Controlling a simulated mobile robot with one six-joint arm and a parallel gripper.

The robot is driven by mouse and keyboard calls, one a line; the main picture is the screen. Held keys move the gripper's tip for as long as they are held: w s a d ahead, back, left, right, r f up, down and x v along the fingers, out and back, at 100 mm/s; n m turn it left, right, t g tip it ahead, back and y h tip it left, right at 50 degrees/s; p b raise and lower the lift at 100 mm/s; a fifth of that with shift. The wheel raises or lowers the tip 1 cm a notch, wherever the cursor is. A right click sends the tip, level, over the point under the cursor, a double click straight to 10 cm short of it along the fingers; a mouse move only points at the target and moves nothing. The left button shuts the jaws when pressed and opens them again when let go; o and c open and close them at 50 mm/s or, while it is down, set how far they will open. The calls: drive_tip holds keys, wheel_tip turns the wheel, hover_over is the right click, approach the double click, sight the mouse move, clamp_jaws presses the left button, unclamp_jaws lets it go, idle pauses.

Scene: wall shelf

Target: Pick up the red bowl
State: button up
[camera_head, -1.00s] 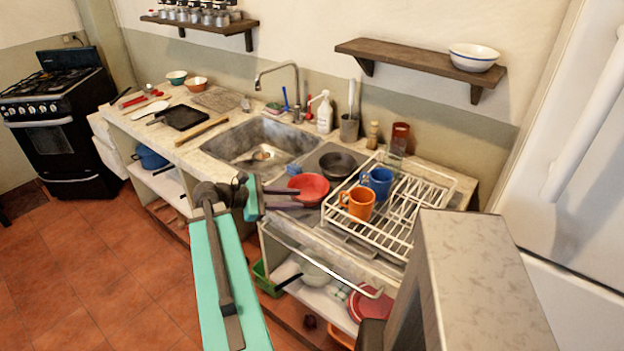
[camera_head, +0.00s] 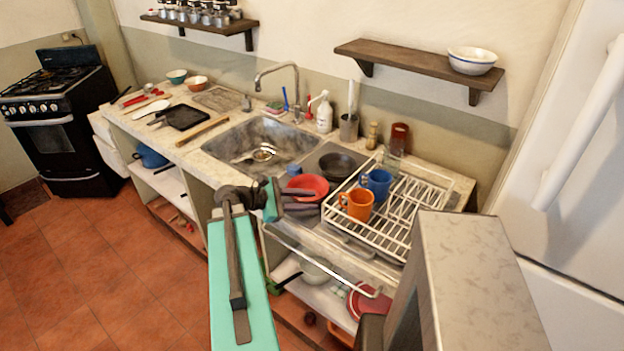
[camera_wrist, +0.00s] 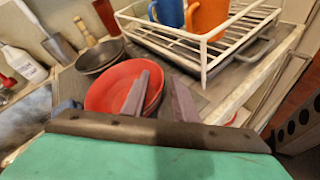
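The red bowl (camera_head: 309,186) sits on the counter between the sink and the white dish rack. In the wrist view the red bowl (camera_wrist: 113,87) is just ahead of my gripper, with one finger overlapping its right part in the picture. My gripper (camera_head: 304,201) is at the bowl's near side in the head view. In the wrist view the two fingers of my gripper (camera_wrist: 160,98) are apart, with a strip of the bowl's right edge and grey counter between them. I cannot tell whether a finger touches the bowl.
A dark pan (camera_head: 339,166) stands behind the red bowl. The white dish rack (camera_head: 415,190) holds an orange mug (camera_head: 356,205) and a blue mug (camera_head: 377,184) at the right. The sink (camera_head: 248,146) is to the left. A wall shelf (camera_head: 415,60) holds a white bowl (camera_head: 473,60).

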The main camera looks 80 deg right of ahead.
drive_tip(key=shift+c, duration=0.6)
clamp_jaws()
